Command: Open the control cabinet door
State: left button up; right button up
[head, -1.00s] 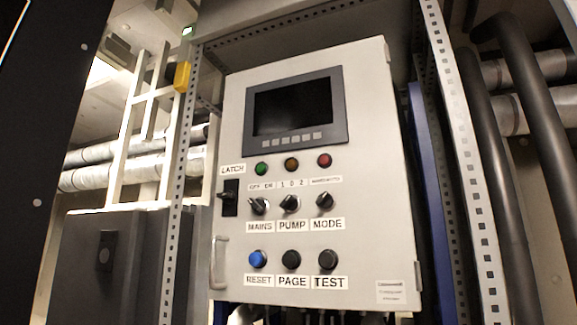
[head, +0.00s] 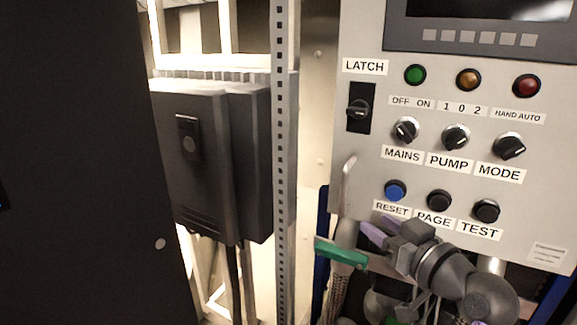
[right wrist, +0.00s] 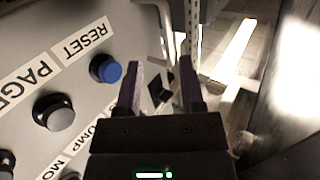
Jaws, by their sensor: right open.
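The control cabinet door (head: 350,200) is a light grey panel at the right of the head view and looks shut. Its black LATCH (head: 360,108) sits at the upper left of the door. The pale bar handle (head: 349,172) is below the latch, its lower end partly hidden. My right gripper (head: 374,230) is in front of the lower door, right of the handle and below RESET. In the right wrist view its purple fingers (right wrist: 160,88) are apart with nothing held, and the dark latch (right wrist: 158,92) shows beyond the gap. A green finger-like piece (head: 340,252), perhaps my left gripper, crosses near the handle's foot.
RESET (head: 395,190), PAGE (head: 438,200) and TEST (head: 486,210) buttons lie just above the right gripper. Rotary switches, lamps and a screen are higher. A perforated upright (head: 280,150) and a dark box (head: 210,160) stand left of the door.

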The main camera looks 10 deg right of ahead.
aim_at(346, 190)
pick_arm(q)
jog(key=r+p, duration=0.2)
jog(key=r, duration=0.1)
jog(key=shift+s+d+r+p, duration=0.15)
jog(key=shift+d+r+p, duration=0.1)
jog(key=shift+r+p, duration=0.15)
pick_arm(e)
jog(key=shift+n+y, duration=0.4)
jog(key=w+a+r, duration=0.1)
jog(key=w, duration=0.1)
jog(key=w+a, duration=0.1)
jog(key=w, duration=0.2)
jog(key=w+a+r, duration=0.1)
jog(key=w+a, duration=0.1)
jog(key=w, duration=0.1)
jog(key=shift+w+r, duration=0.25)
jog(key=shift+r, duration=0.05)
pick_arm(q)
jog(key=shift+f, duration=0.1)
pick_arm(e)
jog(key=shift+a, duration=0.1)
pick_arm(q)
jog(key=shift+a, duration=0.1)
pick_arm(e)
grip_shut()
